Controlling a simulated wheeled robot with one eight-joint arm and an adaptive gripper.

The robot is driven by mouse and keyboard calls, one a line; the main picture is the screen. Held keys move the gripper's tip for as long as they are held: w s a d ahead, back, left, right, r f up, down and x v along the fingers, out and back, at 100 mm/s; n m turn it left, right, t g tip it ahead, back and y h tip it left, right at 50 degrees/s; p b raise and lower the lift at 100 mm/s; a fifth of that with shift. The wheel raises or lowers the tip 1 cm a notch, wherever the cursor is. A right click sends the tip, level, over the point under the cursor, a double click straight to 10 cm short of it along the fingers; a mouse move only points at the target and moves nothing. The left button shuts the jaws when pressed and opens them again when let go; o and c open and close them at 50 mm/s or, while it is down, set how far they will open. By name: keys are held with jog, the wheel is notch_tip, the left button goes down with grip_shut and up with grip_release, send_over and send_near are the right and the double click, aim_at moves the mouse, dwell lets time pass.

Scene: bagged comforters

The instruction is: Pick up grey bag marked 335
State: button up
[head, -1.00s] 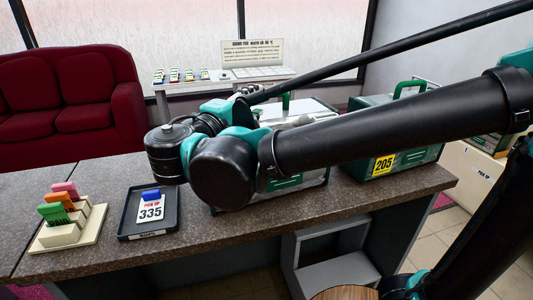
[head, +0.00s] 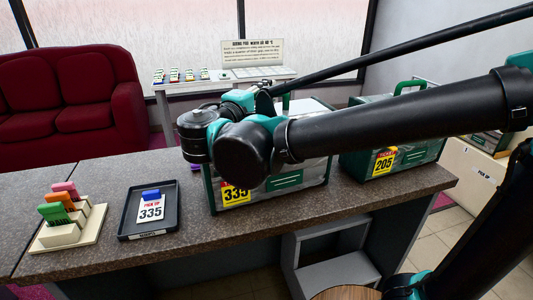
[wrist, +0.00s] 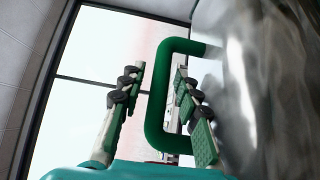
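The grey bag marked 335 (head: 305,180) stands on the counter in the head view, with green edges and a yellow 335 tag (head: 236,194) on its front left. My arm covers much of its upper front. In the wrist view its green handle (wrist: 152,95) forms an upright loop beside the shiny clear bag wall (wrist: 260,90). My gripper (wrist: 160,90) is open, with one finger left of the handle and the other on its right, overlapping the loop. I cannot tell whether either finger touches it. In the head view the fingers are hidden behind my arm.
A second bag marked 205 (head: 400,145) stands to the right on the counter (head: 110,255). A black tray (head: 130,226) with a 335 pick-up card (head: 151,209) and a card holder (head: 70,232) lie at the left. A red sofa (head: 70,100) stands behind.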

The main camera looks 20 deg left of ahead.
grip_shut()
jog(key=shift+r, duration=0.1)
dwell(0.4)
